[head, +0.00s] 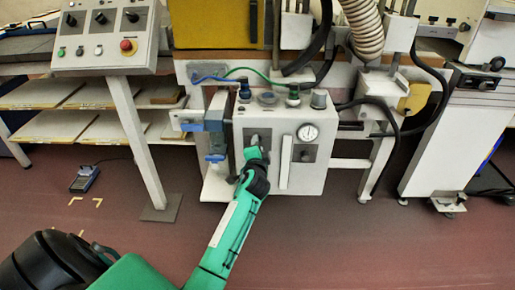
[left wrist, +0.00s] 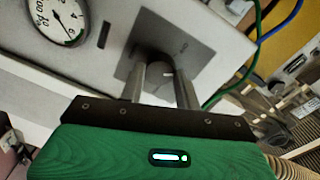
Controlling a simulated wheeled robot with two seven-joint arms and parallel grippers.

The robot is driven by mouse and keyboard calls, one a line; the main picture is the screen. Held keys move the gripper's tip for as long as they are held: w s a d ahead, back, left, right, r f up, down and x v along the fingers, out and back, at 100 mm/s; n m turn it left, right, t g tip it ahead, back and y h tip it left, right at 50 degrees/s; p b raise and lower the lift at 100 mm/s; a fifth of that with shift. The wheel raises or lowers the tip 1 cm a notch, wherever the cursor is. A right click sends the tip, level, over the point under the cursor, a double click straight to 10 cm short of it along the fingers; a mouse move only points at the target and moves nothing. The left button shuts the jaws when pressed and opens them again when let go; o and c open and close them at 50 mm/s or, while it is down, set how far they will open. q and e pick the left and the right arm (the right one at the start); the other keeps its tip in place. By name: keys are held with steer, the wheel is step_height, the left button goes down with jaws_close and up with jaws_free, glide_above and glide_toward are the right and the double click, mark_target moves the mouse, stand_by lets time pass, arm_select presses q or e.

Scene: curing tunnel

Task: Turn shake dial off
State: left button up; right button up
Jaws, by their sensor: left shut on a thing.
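A white control box (head: 228,170) stands at the centre of the head view. On its front is a dark grey plate with a knob. My left gripper (head: 256,150) reaches up to this plate and partly hides the knob. In the left wrist view, the fingers of my left gripper (left wrist: 162,85) are closed on the round grey dial (left wrist: 160,66), one finger on each side. The dial sits on a dark grey square plate (left wrist: 195,62) with small lettering that I cannot read surely. The dial has a pale pointer mark. My right gripper is not in view.
A round gauge (head: 308,132) and a second grey plate (head: 304,153) are right of the dial. Blue valve parts (head: 214,122) and hoses are close by. A panel with a red button (head: 127,45) stands at upper left. The floor in front is mostly clear.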

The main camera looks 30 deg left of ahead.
arm_select(q)
steer(key=n, duration=0.7)
steer(key=shift+f, duration=0.1)
steer(key=shift+n, duration=0.4)
stand_by(0.3)
steer(key=o, duration=1)
steer(key=shift+s, duration=0.1)
